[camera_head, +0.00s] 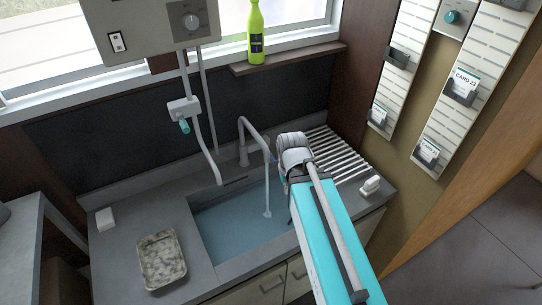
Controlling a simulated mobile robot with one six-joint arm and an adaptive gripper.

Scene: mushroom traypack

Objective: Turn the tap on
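A grey gooseneck tap (241,135) stands behind the sink (205,238), its neck bending right over the basin. A thin pale vertical line runs from its outlet down to a small pale spot in the basin; I cannot tell for sure whether it is running water. The basin looks bluish. Left of it, a wall fitting (182,107) with a teal handle (184,127) has a pipe (206,163) curving down to the sink's back edge. My teal arm reaches up from the lower right to a grey joint right of the tap. My gripper cannot be made out.
A water heater (150,28) with a round knob (191,22) hangs above. A green bottle (256,38) stands on a ledge (290,57). A speckled tray (161,258) and white block (105,219) lie left of the sink. A drying rack (335,153) and small white object (370,185) are right.

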